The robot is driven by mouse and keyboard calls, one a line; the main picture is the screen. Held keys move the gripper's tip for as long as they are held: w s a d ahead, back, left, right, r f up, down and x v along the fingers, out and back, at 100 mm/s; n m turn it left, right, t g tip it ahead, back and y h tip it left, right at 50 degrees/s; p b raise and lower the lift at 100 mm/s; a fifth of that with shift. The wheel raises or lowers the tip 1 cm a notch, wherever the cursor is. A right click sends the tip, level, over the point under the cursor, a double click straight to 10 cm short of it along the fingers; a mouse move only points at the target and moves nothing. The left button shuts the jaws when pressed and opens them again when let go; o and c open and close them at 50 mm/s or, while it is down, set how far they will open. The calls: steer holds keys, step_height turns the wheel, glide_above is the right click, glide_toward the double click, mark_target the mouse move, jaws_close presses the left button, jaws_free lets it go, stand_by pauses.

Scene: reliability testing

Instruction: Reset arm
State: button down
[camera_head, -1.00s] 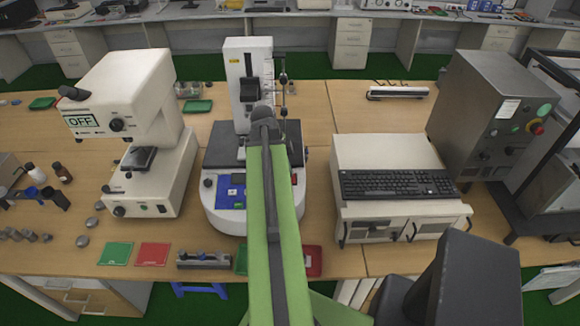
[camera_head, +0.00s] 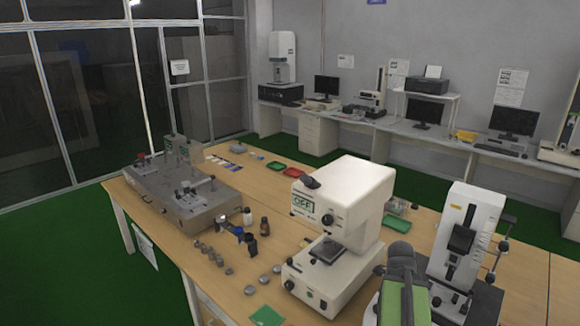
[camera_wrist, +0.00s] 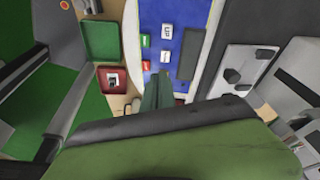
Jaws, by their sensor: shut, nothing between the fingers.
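My arm's green link with its dark joint (camera_head: 402,262) shows at the bottom right of the head view, in front of the white test stand (camera_head: 466,238). The gripper end is hidden in that view. In the wrist view, a narrow dark green shape (camera_wrist: 157,92), which looks like my shut gripper fingers, points at a blue button panel (camera_wrist: 168,30) with an UP key. It holds nothing. Whether it touches the panel I cannot tell. My green link fills the bottom of the wrist view.
A white tester (camera_head: 342,215) marked OFF stands left of my arm on the wooden table. A grey metal device (camera_head: 180,195), bottles and several metal weights lie further left. Green (camera_wrist: 100,40) and red (camera_wrist: 112,80) trays lie beside the panel. Green floor is free at left.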

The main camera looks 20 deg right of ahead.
steer(key=w+a+f+n+t+b, duration=0.1)
steer(key=w+a+f+n+b, duration=0.25)
steer(key=w+a, duration=0.75)
steer(key=w+a+f+n+y+b, duration=0.1)
steer(key=w+a+f+n, duration=0.1)
steer(key=a+n, duration=1)
steer(key=w+a+f+n+t+y+b, duration=0.1)
steer(key=a+f+n, duration=0.2)
steer(key=a+n, duration=0.9)
steer(key=a, duration=0.3)
steer(key=shift+w+a+y+b, duration=0.35)
steer(key=shift+w+y, duration=0.05)
